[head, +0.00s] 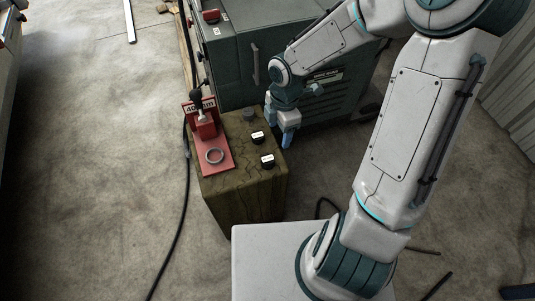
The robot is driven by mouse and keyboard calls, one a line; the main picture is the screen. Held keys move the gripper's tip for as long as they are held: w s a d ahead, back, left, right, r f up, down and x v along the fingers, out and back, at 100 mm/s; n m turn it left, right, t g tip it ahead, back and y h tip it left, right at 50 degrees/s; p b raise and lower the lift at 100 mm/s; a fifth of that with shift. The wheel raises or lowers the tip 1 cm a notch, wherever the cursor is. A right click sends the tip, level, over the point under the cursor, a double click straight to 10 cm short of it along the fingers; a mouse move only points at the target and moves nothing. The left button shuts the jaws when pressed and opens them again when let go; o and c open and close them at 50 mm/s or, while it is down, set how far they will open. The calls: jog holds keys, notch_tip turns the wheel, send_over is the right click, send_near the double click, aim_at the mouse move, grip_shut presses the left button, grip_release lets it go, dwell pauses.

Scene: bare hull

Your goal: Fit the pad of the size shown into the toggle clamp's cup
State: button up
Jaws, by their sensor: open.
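The red toggle clamp (206,125) stands on top of a wooden block, with a small sign reading what looks like "40 mm" (199,107). Its grey ring-shaped cup (215,156) lies on the red base plate and looks empty. Three small dark pads are in a row to the right of the clamp: a far one (249,115), a middle one with a white label (257,138) and a near one with a white label (267,161). The label text is too small to read. My gripper (279,126) is open and empty, at the block's right edge beside the pads.
The wooden block (238,195) has a bare front face. A large green machine (235,60) stands close behind it. A black cable (181,210) runs along the floor at left. The concrete floor to the left is clear.

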jog(key=n+b, duration=0.1)
jog(key=b, duration=0.2)
send_over(268, 158)
jog(key=d, duration=0.1)
notch_tip(268, 158, down, 9)
jog(key=shift+r, duration=0.1)
jog(key=f+b, duration=0.1)
jog(key=f, duration=0.1)
jog(key=a+f+b, duration=0.1)
jog(key=f, duration=0.2)
jog(key=c, duration=1.1)
